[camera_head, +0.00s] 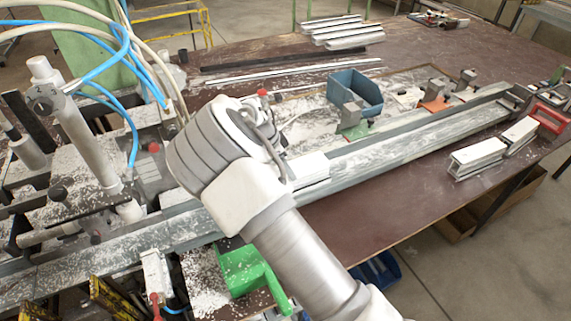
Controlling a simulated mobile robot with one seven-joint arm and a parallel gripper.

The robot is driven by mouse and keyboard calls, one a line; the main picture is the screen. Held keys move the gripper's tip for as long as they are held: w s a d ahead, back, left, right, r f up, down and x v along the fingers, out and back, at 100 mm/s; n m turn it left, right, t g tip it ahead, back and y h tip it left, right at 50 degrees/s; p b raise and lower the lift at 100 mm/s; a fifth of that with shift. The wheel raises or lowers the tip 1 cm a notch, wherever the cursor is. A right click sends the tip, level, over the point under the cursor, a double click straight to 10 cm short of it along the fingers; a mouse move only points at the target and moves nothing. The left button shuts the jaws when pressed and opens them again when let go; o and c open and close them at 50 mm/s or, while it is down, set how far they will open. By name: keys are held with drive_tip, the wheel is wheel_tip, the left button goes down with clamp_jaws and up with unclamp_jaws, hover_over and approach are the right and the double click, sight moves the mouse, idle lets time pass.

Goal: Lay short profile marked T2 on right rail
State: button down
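Two short white profiles lie side by side at the right edge of the table, the nearer one (478,156) left of the other (520,133). No T2 marking is readable on either. A long grey rail (425,137) runs diagonally from the arm toward the right end of the bench. Another short whitish profile-like piece (311,170) sits at the rail just right of my arm, partly hidden by it. My arm crosses the middle of the picture, and its wrist covers part of the bench. My gripper's fingers are hidden, so I cannot see what they hold.
A blue bin (355,93) and clamp blocks on orange (437,103) and green bases stand behind the rail. A red-handled piece (550,117) is at the far right. A green bin (245,270) sits at the front. Machine posts and hoses crowd the left.

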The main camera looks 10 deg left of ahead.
drive_tip(key=shift+c, duration=2.1)
unclamp_jaws()
drive_tip(key=shift+f, duration=0.2)
drive_tip(key=o, duration=0.4)
drive_tip(key=shift+r, duration=0.1)
drive_tip(key=shift+r, duration=0.1)
